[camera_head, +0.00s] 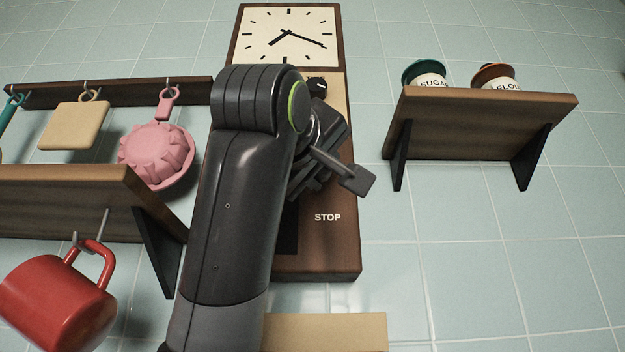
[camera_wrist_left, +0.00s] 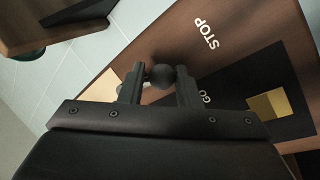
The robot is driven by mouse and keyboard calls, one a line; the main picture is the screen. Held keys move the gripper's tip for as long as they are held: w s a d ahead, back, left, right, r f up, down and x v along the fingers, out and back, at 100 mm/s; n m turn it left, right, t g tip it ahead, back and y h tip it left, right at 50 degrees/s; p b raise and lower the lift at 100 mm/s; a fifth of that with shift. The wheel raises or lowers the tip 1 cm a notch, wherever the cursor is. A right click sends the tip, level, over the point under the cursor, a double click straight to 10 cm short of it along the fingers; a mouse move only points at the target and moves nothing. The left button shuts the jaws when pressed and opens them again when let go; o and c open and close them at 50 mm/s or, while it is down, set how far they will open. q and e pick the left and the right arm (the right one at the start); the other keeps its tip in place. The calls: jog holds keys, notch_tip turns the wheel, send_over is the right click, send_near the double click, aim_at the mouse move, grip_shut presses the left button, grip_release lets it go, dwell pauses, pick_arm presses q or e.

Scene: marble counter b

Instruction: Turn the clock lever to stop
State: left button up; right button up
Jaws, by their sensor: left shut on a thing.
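The wooden wall clock (camera_head: 348,262) has a cream face (camera_head: 287,36) at the top and a white STOP label (camera_head: 328,217) low on its body. In the left wrist view the STOP label (camera_wrist_left: 207,33) and a GO label (camera_wrist_left: 204,97) show. My left gripper (camera_wrist_left: 160,72) is shut on the dark round knob of the clock lever (camera_wrist_left: 160,79). The lever's shaft is mostly hidden, so I cannot tell its exact angle. In the head view my left arm covers the clock's middle and hides the lever. My right gripper is not in view.
A small black dial (camera_head: 317,87) sits under the clock face. A wooden shelf (camera_head: 475,122) with two jars is at right. At left are a red mug (camera_head: 58,305), a pink mould (camera_head: 157,153) and a board (camera_head: 73,126) on hooks.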

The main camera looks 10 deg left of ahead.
pick_arm(q)
jog(key=shift+d+n+t+y+b, duration=0.2)
jog(key=shift+d+n+y, duration=0.05)
jog(key=shift+n, duration=0.4)
jog(key=shift+d+n+t+y+b, duration=0.2)
jog(key=shift+d+n+y, duration=0.05)
jog(key=shift+n, duration=0.4)
jog(key=shift+r, duration=0.1)
jog(key=o, duration=1)
jog(key=shift+w+a, duration=0.1)
jog(key=shift+c, duration=0.2)
jog(key=shift+f, duration=0.2)
